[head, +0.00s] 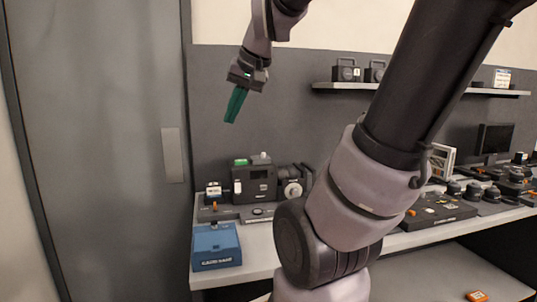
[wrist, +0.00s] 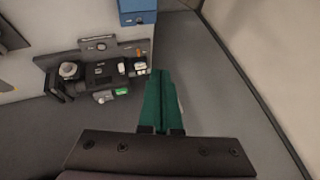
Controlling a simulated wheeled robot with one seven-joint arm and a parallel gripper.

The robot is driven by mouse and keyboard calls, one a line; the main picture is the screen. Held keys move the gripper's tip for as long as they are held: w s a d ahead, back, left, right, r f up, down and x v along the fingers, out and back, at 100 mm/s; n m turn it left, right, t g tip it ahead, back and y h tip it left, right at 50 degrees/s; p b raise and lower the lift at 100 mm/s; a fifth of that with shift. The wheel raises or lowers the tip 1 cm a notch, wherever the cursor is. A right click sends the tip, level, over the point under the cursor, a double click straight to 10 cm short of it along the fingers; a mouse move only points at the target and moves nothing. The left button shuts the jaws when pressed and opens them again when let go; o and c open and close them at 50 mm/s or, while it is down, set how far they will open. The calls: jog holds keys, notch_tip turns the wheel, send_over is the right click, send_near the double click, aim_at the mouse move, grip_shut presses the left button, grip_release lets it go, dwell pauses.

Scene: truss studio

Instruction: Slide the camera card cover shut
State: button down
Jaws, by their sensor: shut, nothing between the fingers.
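A dark camera (head: 254,185) with a round lens part (head: 292,188) on its right stands at the back of the bench in the head view. It shows from above in the wrist view (wrist: 102,76), left of my fingers. The card cover is too small to make out, so I cannot tell how far it is open. My gripper (head: 231,118) has green fingers, shut and empty, up in the air above and left of the camera. In the wrist view my gripper (wrist: 158,74) shows its fingers together, apart from everything.
A blue box (head: 215,248) stands at the bench's front left. A small device with a white top (head: 214,190) sits left of the camera. A wall shelf (head: 350,86) is at upper right. Dark equipment (head: 438,211) crowds the bench's right side. A grey door (head: 100,150) is at left.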

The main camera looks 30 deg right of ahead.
jog(key=w+d, duration=0.7)
jog(key=w, duration=0.3)
jog(key=w+d, duration=0.7)
jog(key=w, duration=0.2)
jog(key=w+d+f, duration=0.3)
jog(key=w+d, duration=0.1)
jog(key=d, duration=0.2)
jog(key=w+d+f, duration=0.3)
jog(key=w+d, duration=0.1)
jog(key=d, duration=0.3)
send_near(268, 157)
jog(key=shift+y, duration=0.4)
jog(key=d+f, duration=0.1)
jog(key=w+d+f, duration=0.1)
jog(key=f, duration=0.1)
jog(key=w+d+f, duration=0.1)
jog(key=f, duration=0.1)
jog(key=shift+w+f, duration=0.1)
jog(key=a, duration=0.1)
jog(key=w+a, duration=0.1)
jog(key=shift+w+a, duration=0.1)
jog(key=shift+a, duration=0.2)
jog(key=shift+w+a+m, duration=0.3)
jog(key=shift+a, duration=0.2)
